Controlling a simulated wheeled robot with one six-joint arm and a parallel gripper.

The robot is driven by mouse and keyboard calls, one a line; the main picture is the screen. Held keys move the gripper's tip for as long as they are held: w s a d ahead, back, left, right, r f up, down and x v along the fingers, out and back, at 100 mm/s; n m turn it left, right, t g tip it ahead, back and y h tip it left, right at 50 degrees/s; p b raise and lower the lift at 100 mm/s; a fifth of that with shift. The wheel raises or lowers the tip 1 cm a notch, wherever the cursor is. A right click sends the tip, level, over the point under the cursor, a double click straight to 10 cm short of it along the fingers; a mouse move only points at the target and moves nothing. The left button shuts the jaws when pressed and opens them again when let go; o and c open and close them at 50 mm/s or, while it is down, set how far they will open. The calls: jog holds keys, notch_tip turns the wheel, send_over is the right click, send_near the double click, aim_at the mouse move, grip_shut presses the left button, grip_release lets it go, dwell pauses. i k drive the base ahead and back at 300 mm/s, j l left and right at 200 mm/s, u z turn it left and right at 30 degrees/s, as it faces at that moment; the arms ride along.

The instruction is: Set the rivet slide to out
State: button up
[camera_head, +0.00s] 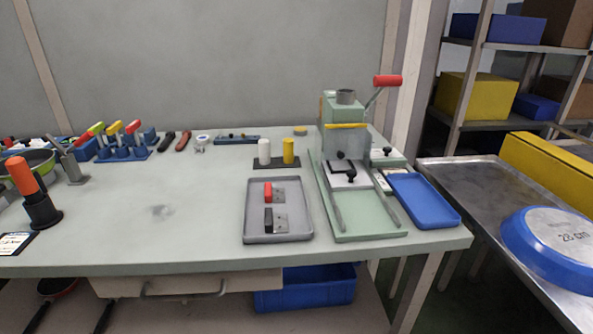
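A pale green bench press (329,108) stands at the right end of the workbench. It has a grey cup on top and a lever with a red grip (388,81) at its right. Below its clear front guard, a light plate with black knobs (351,174) lies at the head of the green bed (368,224). Another black-knobbed slide (388,152) sticks out at the press's right side. Which of these is the rivet slide, and its in or out position, I cannot tell from this view. My gripper is not in view.
A grey tray (248,232) with red and black parts lies left of the press; a blue tray (440,217) lies right. White and yellow cylinders (288,150) stand behind. The workbench's middle (150,195) is mostly clear.

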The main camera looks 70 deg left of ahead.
aim_at(346, 168)
jog(key=j+u, duration=0.1)
jog(key=u, duration=2)
